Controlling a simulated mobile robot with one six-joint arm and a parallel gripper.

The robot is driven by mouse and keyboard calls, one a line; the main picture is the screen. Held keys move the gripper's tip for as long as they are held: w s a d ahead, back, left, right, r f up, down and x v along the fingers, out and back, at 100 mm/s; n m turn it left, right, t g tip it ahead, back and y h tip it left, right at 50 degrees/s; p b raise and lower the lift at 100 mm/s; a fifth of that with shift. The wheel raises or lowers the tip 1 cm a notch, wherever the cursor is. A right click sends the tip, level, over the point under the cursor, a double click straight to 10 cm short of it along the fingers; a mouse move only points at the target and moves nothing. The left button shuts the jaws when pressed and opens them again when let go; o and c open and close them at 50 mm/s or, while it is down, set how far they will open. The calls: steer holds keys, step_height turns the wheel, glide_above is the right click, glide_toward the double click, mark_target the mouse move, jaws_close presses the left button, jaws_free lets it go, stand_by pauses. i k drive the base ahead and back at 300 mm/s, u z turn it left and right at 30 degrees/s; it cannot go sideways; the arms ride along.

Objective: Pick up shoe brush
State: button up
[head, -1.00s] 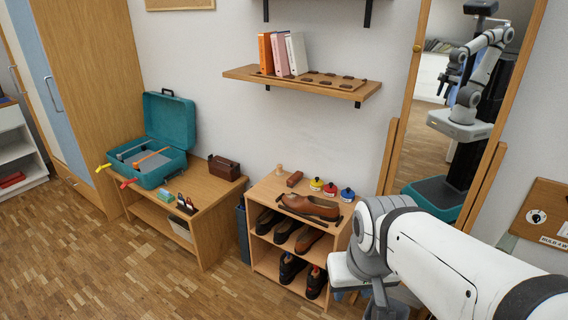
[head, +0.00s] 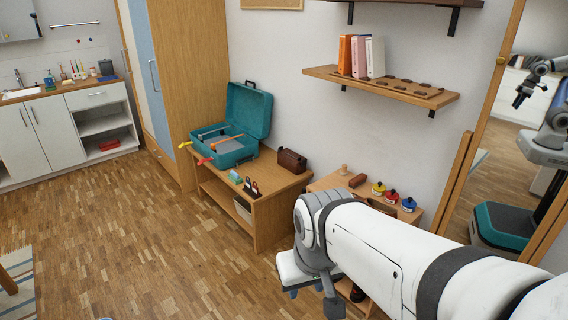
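A small reddish-brown block that looks like the shoe brush (head: 357,180) lies on top of the wooden shoe rack (head: 327,184), near its back left. A light wooden knob-like piece (head: 344,170) stands just left of it. My arm reaches in from the lower right and hides most of the rack and the shoes. My gripper's fingers are not clear below the wrist. The mirror shows a small dark reflection of my gripper (head: 521,93), too small to tell open from shut. My arm end is apart from the brush, nearer the camera.
Yellow, red and blue polish tins (head: 392,196) stand right of the brush. A low bench (head: 272,190) holds an open teal toolbox (head: 236,150) and a brown case (head: 292,160). A wall shelf (head: 420,92) hangs above the rack. A leaning mirror (head: 505,150) stands right.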

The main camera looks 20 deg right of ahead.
mark_target(360, 179)
steer(key=u, duration=0.35)
steer(key=i, duration=2.6)
steer(key=z, duration=2.55)
steer(key=i, duration=1)
steer(key=u, duration=0.05)
